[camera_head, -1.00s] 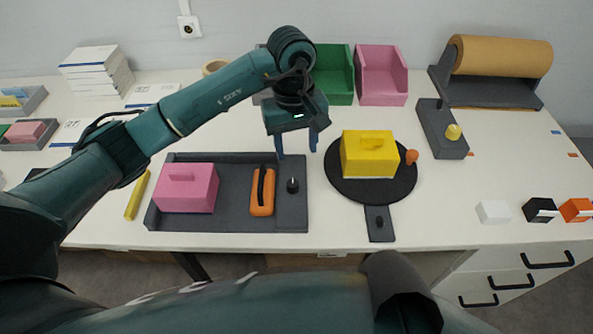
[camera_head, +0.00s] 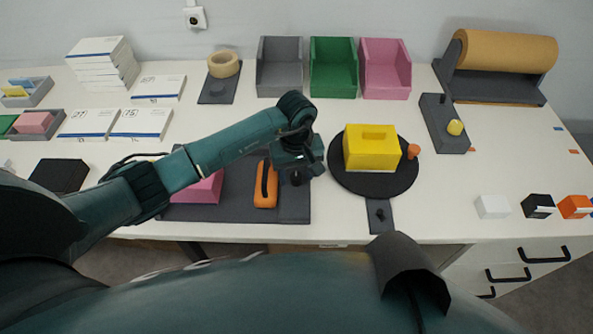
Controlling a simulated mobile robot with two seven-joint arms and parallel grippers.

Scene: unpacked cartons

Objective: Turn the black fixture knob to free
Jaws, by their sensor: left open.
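My left gripper (camera_head: 298,174) points down over the right end of the dark grey tray (camera_head: 240,213). It is open. A small black knob (camera_head: 296,180) stands on the tray there, mostly hidden by the gripper, and I cannot tell whether the fingers touch it. Left of it on the tray lie an orange block with a black handle (camera_head: 265,190) and a pink block (camera_head: 206,190), partly hidden by my arm. Another small black knob (camera_head: 380,214) sits on the dark plate in front of the round black turntable (camera_head: 345,183). My right gripper is not in view.
A yellow block (camera_head: 370,155) stands on the turntable, with an orange knob (camera_head: 413,151) beside it. Grey, green and pink bins (camera_head: 385,80) line the back. A paper roll (camera_head: 505,52) and a grey box with a yellow knob (camera_head: 455,128) are at right.

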